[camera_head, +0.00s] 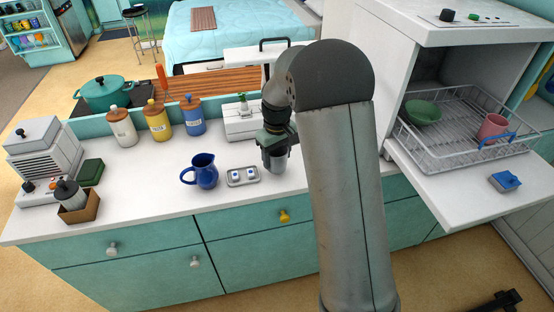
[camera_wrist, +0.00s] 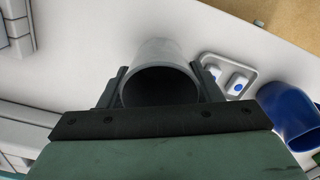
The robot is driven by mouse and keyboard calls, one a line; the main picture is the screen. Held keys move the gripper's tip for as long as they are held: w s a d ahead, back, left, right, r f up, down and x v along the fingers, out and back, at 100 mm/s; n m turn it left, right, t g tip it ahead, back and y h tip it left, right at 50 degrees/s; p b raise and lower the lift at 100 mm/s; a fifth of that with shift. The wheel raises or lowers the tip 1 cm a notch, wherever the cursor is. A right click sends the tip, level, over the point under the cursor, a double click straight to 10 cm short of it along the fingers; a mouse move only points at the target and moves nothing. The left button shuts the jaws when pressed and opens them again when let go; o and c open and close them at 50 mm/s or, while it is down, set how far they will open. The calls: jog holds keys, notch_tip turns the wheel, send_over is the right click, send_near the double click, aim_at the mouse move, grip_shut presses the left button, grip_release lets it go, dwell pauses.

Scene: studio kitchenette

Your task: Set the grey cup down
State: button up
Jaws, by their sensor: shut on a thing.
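The grey cup (camera_head: 278,162) is at my gripper on the white counter, to the right of the small tray with blue-topped items. My gripper (camera_head: 274,146) is shut on the cup. In the wrist view the grey cup (camera_wrist: 160,70) sits between the two fingers of my gripper (camera_wrist: 160,88), its dark open mouth toward the camera. The cup looks upright over the white counter (camera_head: 235,209). I cannot tell whether its base touches the counter.
A small tray (camera_head: 243,183) and a blue pitcher (camera_head: 204,170) stand left of the cup. White, yellow and blue canisters (camera_head: 193,115) line the back. At right, a dish rack (camera_head: 470,160) holds a green bowl (camera_head: 423,112) and a pink cup (camera_head: 492,127). Front counter strip is clear.

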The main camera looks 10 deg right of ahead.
jog(key=shift+f, duration=1.1)
jog(key=shift+f, duration=0.25)
jog(key=o, duration=1.1)
jog(key=shift+r, duration=0.1)
jog(key=shift+r, duration=0.1)
notch_tip(320, 180, up, 12)
jog(key=s+m, duration=0.1)
jog(key=s, duration=0.9)
jog(key=s+f+m, duration=0.1)
jog(key=s+m, duration=0.1)
jog(key=s, duration=0.9)
jog(key=s+f+m, duration=0.1)
jog(key=s, duration=0.9)
jog(key=shift+s+a+b, duration=0.15)
jog(key=shift+a+b, duration=0.2)
jog(key=shift+b, duration=0.05)
